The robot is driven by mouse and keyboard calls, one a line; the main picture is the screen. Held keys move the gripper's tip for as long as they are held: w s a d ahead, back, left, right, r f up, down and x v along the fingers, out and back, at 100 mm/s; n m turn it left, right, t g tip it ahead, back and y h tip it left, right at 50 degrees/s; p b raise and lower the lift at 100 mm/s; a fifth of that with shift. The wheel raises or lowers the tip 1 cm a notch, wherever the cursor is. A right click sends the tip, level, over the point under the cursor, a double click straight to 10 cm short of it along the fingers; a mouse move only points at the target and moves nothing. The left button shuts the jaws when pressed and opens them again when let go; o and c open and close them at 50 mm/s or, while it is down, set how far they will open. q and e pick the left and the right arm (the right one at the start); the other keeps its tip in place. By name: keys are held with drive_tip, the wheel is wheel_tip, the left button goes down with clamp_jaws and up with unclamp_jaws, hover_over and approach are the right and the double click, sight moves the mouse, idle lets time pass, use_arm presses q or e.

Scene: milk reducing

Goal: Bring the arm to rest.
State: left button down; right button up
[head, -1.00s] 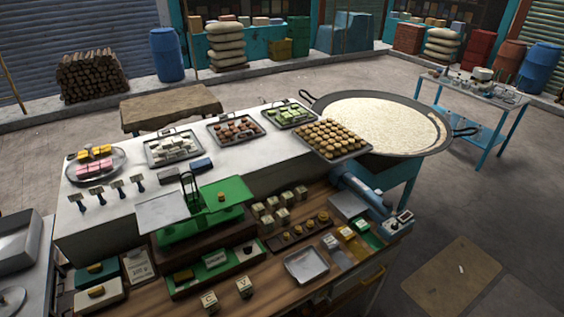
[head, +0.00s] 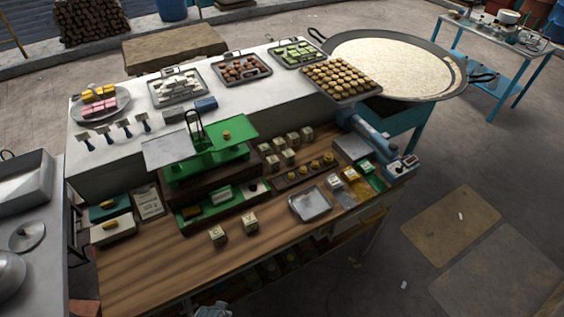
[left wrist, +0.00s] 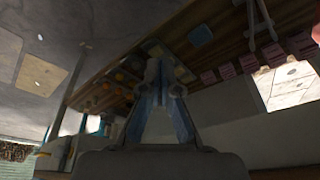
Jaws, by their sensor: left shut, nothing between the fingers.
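My left gripper (left wrist: 161,72) shows in the left wrist view, its two fingers closed together with nothing between them. Around it, that dim, tilted view shows a wooden surface with small items on it, and the gripper touches none of them that I can make out. The head view does not clearly show either gripper. A small pale blue-grey shape (head: 214,309) is at its bottom edge, cut off and too small to identify. My right gripper is in neither view.
A wooden bench (head: 150,270) holds a green balance scale (head: 205,160), small blocks and a metal tray (head: 310,204). A white counter (head: 120,152) behind carries trays of sweets. A wide pan of milk (head: 390,65) stands behind right. Open floor (head: 400,270) lies right.

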use_arm(q)
drive_tip(key=s+a+f+g+b, duration=0.1)
drive_tip(key=s+f, duration=0.3)
drive_tip(key=f, duration=0.9)
drive_tip(key=s+f+b, duration=0.1)
drive_tip(key=s+f, duration=0.2)
drive_tip(key=f, duration=0.9)
drive_tip(key=s+a+f+g+b, duration=0.1)
drive_tip(key=s+a+f, duration=0.1)
drive_tip(key=s+f, duration=0.9)
drive_tip(key=s, duration=0.3)
drive_tip(key=shift+a, duration=0.3)
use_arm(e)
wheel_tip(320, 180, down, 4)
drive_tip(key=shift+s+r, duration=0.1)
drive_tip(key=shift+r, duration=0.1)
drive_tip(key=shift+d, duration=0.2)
